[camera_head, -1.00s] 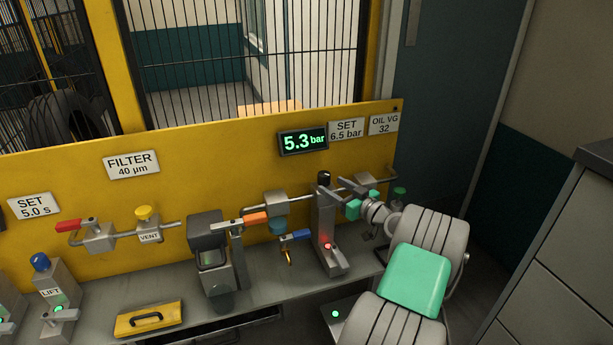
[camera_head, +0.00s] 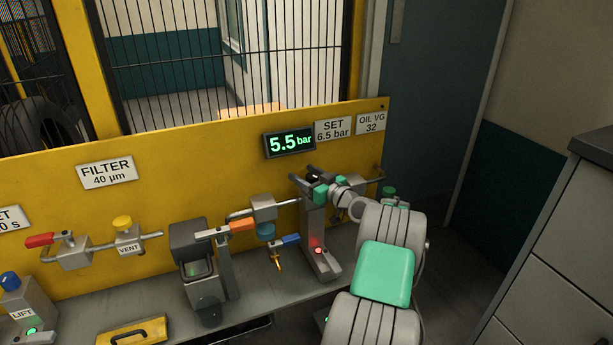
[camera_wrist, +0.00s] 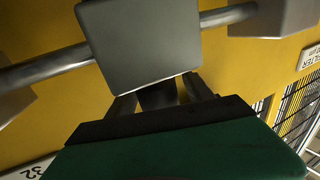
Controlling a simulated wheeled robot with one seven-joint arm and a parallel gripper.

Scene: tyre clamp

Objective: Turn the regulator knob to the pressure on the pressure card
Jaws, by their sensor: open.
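The pressure card (camera_head: 332,130) reads SET 6.5 bar. Left of it, the display (camera_head: 289,143) reads 5.5 bar in green. In the wrist view, the regulator body (camera_wrist: 140,45) is a grey block on a pipe. The dark knob (camera_wrist: 158,96) shows between the open fingers of my gripper (camera_wrist: 160,100). Whether they touch it cannot be told.
An orange-handled valve (camera_head: 242,225) and a blue-handled valve (camera_head: 290,239) are close by on the left. An oil card (camera_head: 371,123) is on the right. Grey drawers (camera_head: 565,250) stand at the right.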

